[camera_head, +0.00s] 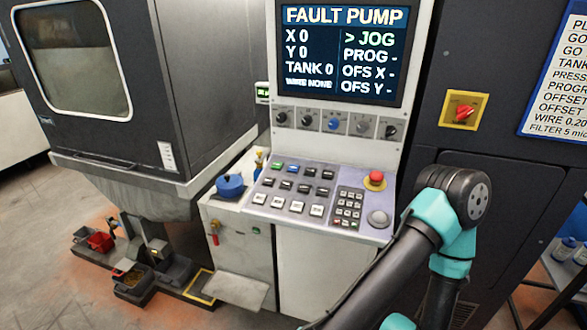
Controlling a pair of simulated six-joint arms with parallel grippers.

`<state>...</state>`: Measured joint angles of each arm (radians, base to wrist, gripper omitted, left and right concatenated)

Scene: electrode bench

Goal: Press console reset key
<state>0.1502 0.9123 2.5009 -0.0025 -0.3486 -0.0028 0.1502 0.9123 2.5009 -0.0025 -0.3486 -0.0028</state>
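The console (330,238) stands in the middle with a sloped key panel. Its keys include a green key (278,165), a blue key (293,168), several dark keys (303,188) and a front row of white keys (297,207). The key labels are too small to read, so I cannot tell which one is the reset key. The screen (340,50) above reads FAULT PUMP, with JOG marked. One of my arms is in front of the console's right side, but its gripper does not show. My other gripper is not in view either.
A red mushroom button (375,178), a small keypad (348,206) and a grey round knob (378,218) sit right of the keys. A row of knobs (334,124) runs under the screen. A red switch (463,112) is on the right cabinet. A blue cap (230,185) stands left.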

